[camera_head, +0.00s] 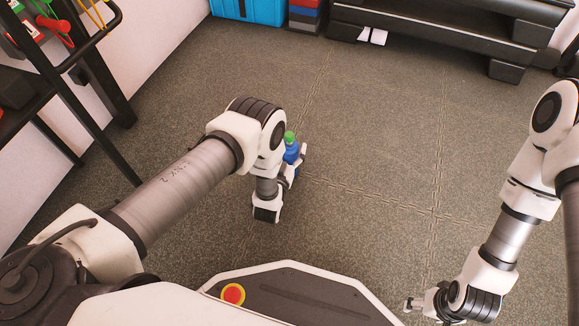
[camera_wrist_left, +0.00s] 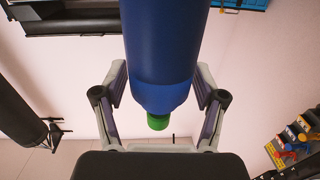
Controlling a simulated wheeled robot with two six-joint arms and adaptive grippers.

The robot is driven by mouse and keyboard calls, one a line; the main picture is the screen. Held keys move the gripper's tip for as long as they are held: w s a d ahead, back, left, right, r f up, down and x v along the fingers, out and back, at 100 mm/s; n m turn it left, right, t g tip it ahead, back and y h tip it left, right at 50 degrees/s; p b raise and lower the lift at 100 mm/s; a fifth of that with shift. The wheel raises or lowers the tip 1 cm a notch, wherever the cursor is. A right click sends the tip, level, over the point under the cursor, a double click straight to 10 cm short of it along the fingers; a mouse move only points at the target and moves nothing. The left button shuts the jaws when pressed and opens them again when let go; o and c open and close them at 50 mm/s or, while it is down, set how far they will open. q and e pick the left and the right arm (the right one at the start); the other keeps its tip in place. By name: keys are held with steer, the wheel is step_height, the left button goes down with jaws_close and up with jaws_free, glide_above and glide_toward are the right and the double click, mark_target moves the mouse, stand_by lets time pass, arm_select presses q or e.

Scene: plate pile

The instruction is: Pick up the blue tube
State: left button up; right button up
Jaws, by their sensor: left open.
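The blue tube (camera_head: 291,153) has a green cap and shows in the head view beside my left gripper (camera_head: 297,163), partly hidden by it. In the left wrist view the blue tube (camera_wrist_left: 170,45) is large and near, with its green cap pointing down the picture. There my left gripper (camera_wrist_left: 161,75) is open, with one finger on each side of the tube. Narrow gaps show beside the tube, so it does not look gripped. My right gripper (camera_head: 418,303) is at the lower right of the head view, far from the tube; its jaws are too small to judge.
A black shelf rack (camera_head: 75,110) with coloured items stands at the left by the wall. A blue box (camera_head: 248,10), a small stack of boxes (camera_head: 304,15) and a dark bench (camera_head: 435,40) are at the back. The dark tiled floor (camera_head: 390,140) between is clear.

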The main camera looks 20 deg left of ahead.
arm_select(q)
jaws_close()
steer(key=shift+r, duration=0.1)
